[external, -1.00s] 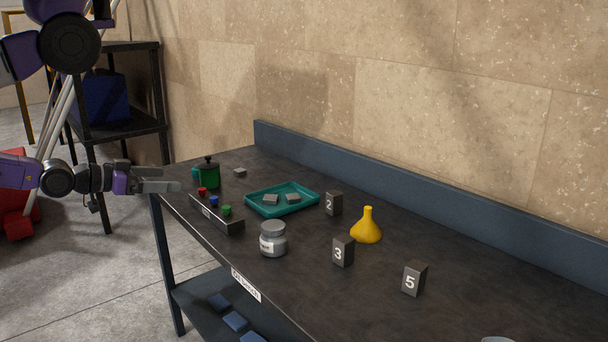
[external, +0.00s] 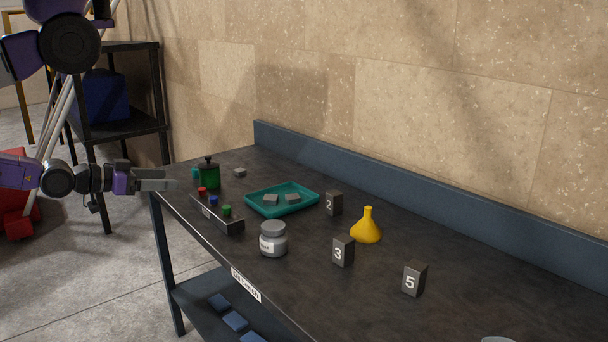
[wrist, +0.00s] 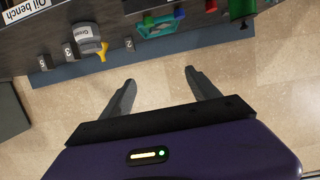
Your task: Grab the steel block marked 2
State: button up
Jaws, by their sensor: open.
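The steel block marked 2 (external: 334,203) stands upright on the dark bench, between the green tray and the yellow funnel. It also shows small in the wrist view (wrist: 129,45), beyond my fingers. My gripper (external: 176,180) is at the left end of the bench, well apart from the block. In the wrist view my gripper (wrist: 155,82) has its two fingers spread, with nothing between them. Similar blocks marked 3 (external: 343,251) and 5 (external: 414,279) stand nearer the front and right.
The green tray (external: 262,210) holds small grey pieces. A grey jar (external: 273,240), a black rack with coloured knobs (external: 222,219), a dark green container (external: 208,176) and the yellow funnel (external: 367,228) stand on the bench. A blue-grey raised edge (external: 430,203) runs along the wall.

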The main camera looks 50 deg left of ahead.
aim_at(341, 202)
jog(key=shift+c, duration=0.4)
